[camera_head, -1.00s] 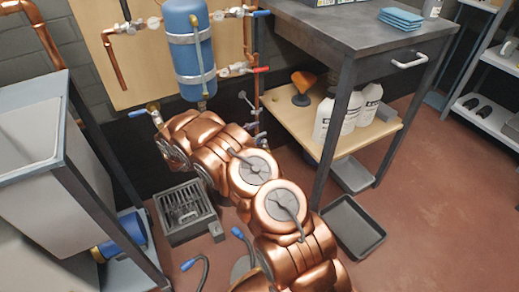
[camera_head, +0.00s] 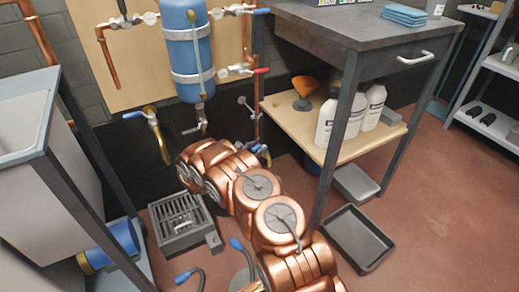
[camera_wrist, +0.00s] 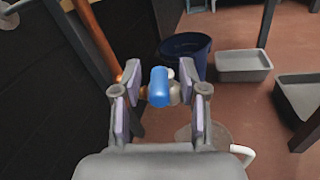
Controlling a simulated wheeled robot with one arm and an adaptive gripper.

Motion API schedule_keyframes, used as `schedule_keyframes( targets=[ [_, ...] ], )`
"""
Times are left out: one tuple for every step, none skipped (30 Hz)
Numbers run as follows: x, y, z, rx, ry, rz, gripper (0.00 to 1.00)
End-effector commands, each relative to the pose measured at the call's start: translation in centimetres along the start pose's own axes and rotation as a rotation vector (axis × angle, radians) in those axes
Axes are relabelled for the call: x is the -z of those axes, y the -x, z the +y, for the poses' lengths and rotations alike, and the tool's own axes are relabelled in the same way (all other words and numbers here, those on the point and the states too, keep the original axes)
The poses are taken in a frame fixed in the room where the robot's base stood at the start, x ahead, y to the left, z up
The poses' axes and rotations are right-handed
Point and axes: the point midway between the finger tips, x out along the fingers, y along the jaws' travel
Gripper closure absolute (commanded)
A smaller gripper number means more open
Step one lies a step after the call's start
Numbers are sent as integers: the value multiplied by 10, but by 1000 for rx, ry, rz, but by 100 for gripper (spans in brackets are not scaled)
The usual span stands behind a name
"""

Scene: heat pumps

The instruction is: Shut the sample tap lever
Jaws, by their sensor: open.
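In the wrist view my gripper (camera_wrist: 160,104) is open, its purple-padded fingers standing to the left and right. A blue lever end (camera_wrist: 159,86) shows between the fingers, pointing towards the camera. A pale metal tap body (camera_wrist: 177,92) sits just behind it, joined on the left to copper pipe (camera_wrist: 132,80). I cannot tell whether a finger touches the lever. In the head view a small tap (camera_head: 264,152) low on the upright copper pipe (camera_head: 257,128) shows partly behind my arm. My arm hides the gripper there. The lever's exact angle is not clear.
A dark blue bucket (camera_wrist: 186,55) and grey trays (camera_wrist: 243,65) stand on the floor beyond the tap. A workbench (camera_head: 345,80) with white bottles on its shelf is at right. A floor grate (camera_head: 182,222) and a brass tap (camera_head: 155,125) are left of my arm.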

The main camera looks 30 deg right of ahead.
Motion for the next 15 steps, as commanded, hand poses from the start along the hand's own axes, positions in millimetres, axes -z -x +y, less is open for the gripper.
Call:
schedule_keyframes(
  targets=[
    [2,-5,-1,2,-1,0,58],
    [1,-7,-1,1,-1,1,58],
    [1,-10,0,0,-1,1,58],
    [1,-11,0,0,-1,1,58],
    [1,-12,0,-1,0,1,58],
    [0,-14,0,-1,0,1,58],
    [0,-14,0,-1,0,1,58],
    [0,-14,0,-1,0,1,58],
    [0,-15,0,-1,0,1,58],
    [0,-15,0,-1,0,1,58],
    [0,-15,0,-1,0,1,58],
    [0,-15,0,-1,0,1,58],
    [0,-15,0,-1,0,1,58],
    [0,-15,0,-1,0,1,58],
    [0,-15,0,-1,0,1,61]
  ],
)
